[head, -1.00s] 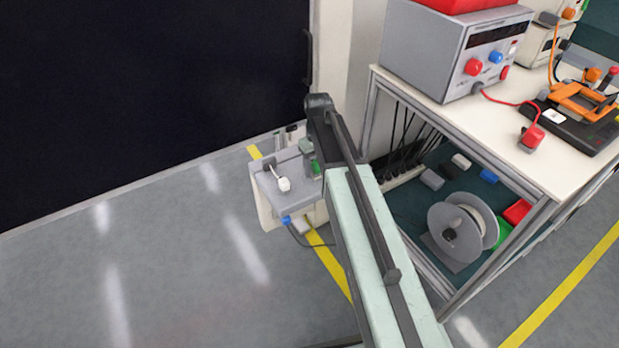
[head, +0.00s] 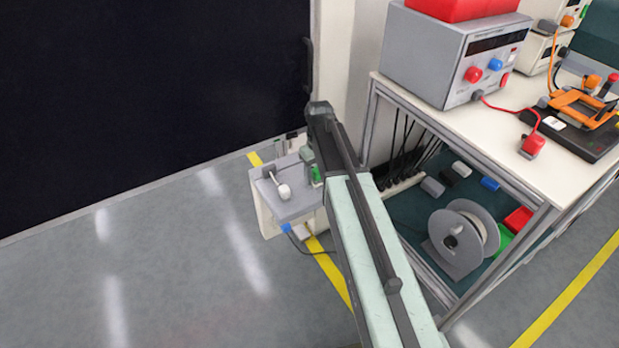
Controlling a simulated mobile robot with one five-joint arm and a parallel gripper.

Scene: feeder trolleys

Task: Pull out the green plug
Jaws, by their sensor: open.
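A small green part (head: 316,174), which looks like the green plug, shows at the right rear of a low trolley's grey top (head: 298,208). A grey-green block (head: 307,155) stands right beside it. My arm crosses in front from the lower right and covers the area just right of the green part. I cannot make out my gripper; the arm's end seems to hide it. Whether anything touches the plug cannot be told. A white-knobbed lever (head: 284,191) stands on the same trolley top, left of the plug.
A workbench (head: 400,84) stands at the right, bearing a grey power supply (head: 455,55) and an orange fixture (head: 582,105). A cable reel (head: 464,238) sits on its lower shelf. A dark panel (head: 150,90) is behind. The floor at left is clear.

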